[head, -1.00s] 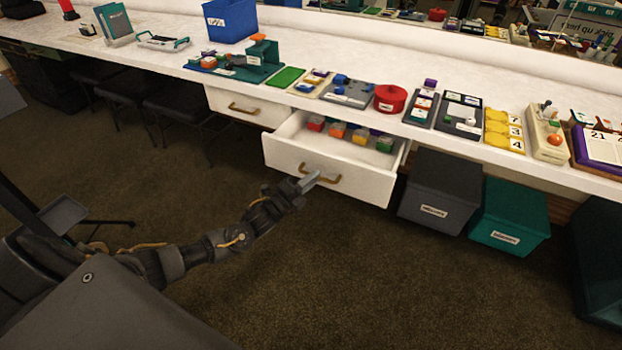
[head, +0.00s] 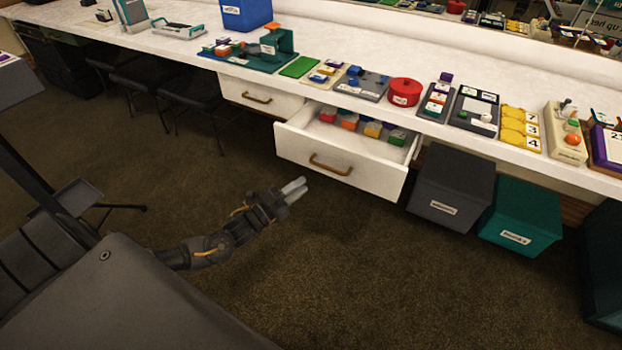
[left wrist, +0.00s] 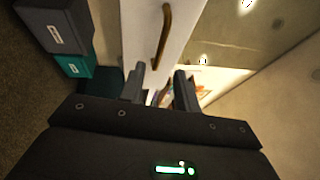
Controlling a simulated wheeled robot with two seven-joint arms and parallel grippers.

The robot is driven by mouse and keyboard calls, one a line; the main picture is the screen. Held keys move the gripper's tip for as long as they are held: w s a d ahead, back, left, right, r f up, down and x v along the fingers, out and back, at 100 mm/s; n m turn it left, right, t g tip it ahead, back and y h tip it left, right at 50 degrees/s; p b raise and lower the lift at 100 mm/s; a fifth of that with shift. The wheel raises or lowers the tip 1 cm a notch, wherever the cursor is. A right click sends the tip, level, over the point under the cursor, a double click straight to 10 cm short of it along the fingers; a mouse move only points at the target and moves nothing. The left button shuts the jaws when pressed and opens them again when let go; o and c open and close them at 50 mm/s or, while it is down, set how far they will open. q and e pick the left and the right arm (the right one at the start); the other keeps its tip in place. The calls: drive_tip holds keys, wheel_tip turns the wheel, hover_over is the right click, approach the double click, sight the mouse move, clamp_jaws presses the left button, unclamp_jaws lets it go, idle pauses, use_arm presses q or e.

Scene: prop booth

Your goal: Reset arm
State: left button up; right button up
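My left gripper (head: 293,188) is in front of the open white drawer (head: 340,172), below and left of its brass handle (head: 330,165). It is apart from the handle and holds nothing. In the left wrist view the two fingers of the gripper (left wrist: 160,70) stand apart with a gap between them. The brass handle (left wrist: 163,38) on the white drawer front shows beyond the fingertips. My right gripper is in neither view.
The drawer holds several coloured blocks (head: 372,130). A closed drawer (head: 258,95) is left of it. A grey bin (head: 452,185) and a teal bin (head: 520,215) stand right of it. The long white counter (head: 330,55) carries many props. The carpet (head: 370,270) in front is clear.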

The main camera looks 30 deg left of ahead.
use_arm(q)
drive_tip(key=shift+v, duration=0.85)
